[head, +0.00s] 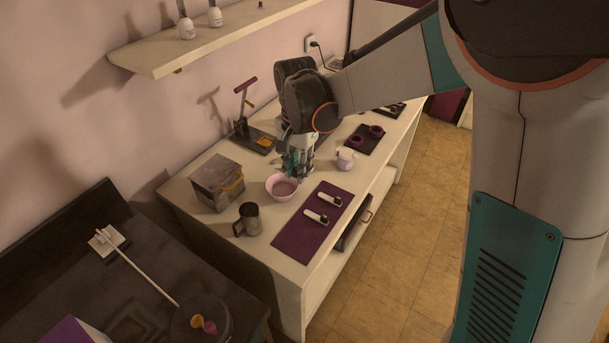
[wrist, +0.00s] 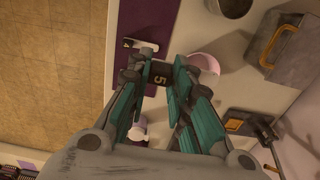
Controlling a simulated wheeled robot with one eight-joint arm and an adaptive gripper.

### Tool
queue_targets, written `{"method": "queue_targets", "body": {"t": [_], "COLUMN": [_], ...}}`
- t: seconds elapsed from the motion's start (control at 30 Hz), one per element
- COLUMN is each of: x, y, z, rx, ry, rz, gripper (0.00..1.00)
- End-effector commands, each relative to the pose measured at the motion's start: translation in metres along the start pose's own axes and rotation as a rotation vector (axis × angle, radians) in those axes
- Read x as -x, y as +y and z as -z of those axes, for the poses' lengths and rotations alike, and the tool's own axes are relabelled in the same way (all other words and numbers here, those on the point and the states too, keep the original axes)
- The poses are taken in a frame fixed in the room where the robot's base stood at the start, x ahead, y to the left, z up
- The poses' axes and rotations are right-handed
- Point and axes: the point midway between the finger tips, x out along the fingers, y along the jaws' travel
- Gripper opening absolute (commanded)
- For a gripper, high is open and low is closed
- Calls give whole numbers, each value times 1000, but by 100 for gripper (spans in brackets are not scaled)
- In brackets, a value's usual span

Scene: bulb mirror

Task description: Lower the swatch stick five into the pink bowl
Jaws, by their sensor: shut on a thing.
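My gripper (head: 298,174) points down by the right rear rim of the pink bowl (head: 284,180) in the head view. In the wrist view, its teal fingers (wrist: 168,68) are shut on the swatch stick five (wrist: 159,78), a dark piece marked with a yellowish 5. The rest of the stick is hidden or too small to make out. The bowl also shows in the wrist view (wrist: 204,62), just right of the fingertips and partly covered by a finger. I cannot tell how high the stick is above the rim.
A purple mat (head: 297,237) with two white-and-dark sticks (head: 322,202) lies in front of the bowl. A metal cup (head: 248,218) and a grey box (head: 217,183) stand to its left. A small pale pot (head: 346,159) stands to the right, and a dark stand (head: 243,120) is behind.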

Motion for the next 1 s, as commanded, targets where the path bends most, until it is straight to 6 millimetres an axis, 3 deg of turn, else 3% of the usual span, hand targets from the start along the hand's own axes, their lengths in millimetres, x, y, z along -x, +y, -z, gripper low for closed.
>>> {"method": "queue_targets", "body": {"t": [0.6,1.0], "x": [-73,-102], "y": [-72,-93], "z": [49,64], "rx": [0,0], "ry": [0,0], "rz": [0,0], "gripper": [9,9]}}
